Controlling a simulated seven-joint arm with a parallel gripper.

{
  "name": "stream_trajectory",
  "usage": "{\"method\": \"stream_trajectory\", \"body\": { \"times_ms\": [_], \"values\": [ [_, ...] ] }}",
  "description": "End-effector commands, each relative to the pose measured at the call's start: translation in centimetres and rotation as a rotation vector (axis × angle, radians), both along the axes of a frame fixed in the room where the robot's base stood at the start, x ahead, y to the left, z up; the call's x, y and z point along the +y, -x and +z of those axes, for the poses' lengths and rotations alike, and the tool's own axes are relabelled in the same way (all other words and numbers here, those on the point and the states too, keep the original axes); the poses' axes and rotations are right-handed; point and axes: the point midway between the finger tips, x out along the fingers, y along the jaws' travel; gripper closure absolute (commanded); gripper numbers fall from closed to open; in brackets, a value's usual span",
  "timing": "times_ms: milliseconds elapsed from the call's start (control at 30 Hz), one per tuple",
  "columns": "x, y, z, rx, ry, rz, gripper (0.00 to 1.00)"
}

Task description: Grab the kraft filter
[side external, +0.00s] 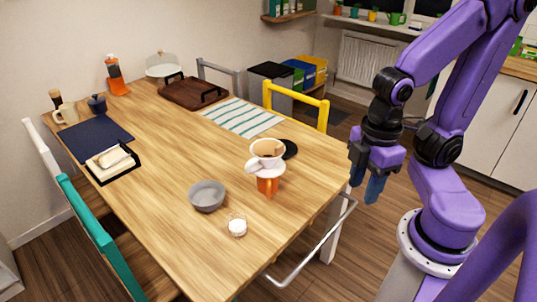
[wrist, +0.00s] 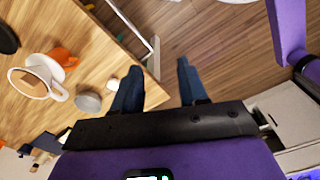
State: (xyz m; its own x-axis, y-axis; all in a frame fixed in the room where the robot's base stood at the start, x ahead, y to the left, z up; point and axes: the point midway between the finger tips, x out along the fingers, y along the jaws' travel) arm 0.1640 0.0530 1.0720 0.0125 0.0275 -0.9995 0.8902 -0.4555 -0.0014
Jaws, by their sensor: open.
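The kraft filter (side external: 268,149) is a tan-brown paper piece inside a white dripper (side external: 266,168). The dripper sits on an orange mug (side external: 268,187) near the table's right edge. In the wrist view the filter (wrist: 33,79) shows at the far left, inside the dripper's rim, with the orange mug (wrist: 64,57) beside it. Its lower part is hidden by the dripper. My gripper (side external: 365,184) hangs beyond the table's right edge, to the right of the filter and apart from it. Its blue fingers (wrist: 158,70) are spread and empty, with floor behind them.
A grey bowl (side external: 207,196) and a small white-filled glass (side external: 237,226) stand in front of the mug. A black disc (side external: 289,149) lies behind the dripper. A yellow chair (side external: 297,107) stands behind.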

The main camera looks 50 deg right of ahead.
Motion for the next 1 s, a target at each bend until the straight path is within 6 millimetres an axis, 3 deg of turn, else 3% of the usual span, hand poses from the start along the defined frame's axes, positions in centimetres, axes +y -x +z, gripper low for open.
{"method": "stream_trajectory", "body": {
  "times_ms": [667, 833, 1000],
  "values": [
    [0.1, -0.1, 0.0, 0.0, 0.004, 0.002, 0.57],
    [0.8, -2.4, 0.0, -0.01, 0.073, 0.034, 0.57],
    [2.0, -7.3, -0.1, -0.019, 0.223, 0.108, 0.57]
  ]
}}
